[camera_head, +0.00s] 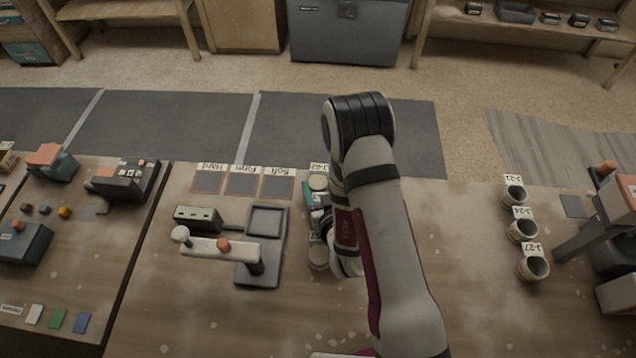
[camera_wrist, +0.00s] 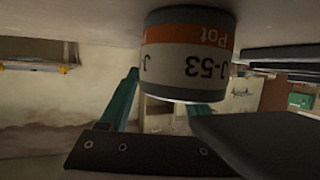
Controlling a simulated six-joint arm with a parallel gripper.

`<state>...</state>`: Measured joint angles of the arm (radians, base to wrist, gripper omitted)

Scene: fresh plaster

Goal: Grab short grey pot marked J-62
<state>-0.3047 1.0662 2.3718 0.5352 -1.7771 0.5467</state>
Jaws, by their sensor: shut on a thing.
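A pot behind a card reading J-62 (camera_head: 319,168) shows its pale top (camera_head: 318,182) in the head view, just right of the small tool station. My gripper (camera_head: 314,203) is low beside it, pointing left, with teal fingers partly hidden by my arm. In the wrist view, a grey pot marked J-53 (camera_wrist: 187,55), with white and orange bands, appears upside down at top centre.
Another pot (camera_head: 318,257) stands nearer along the same row. Pots by cards J-21 (camera_head: 514,195), J-24 (camera_head: 522,230) and J-27 (camera_head: 533,268) stand at right. A dark fixture with a pale lever (camera_head: 215,247) is close on the left. The bench front is clear.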

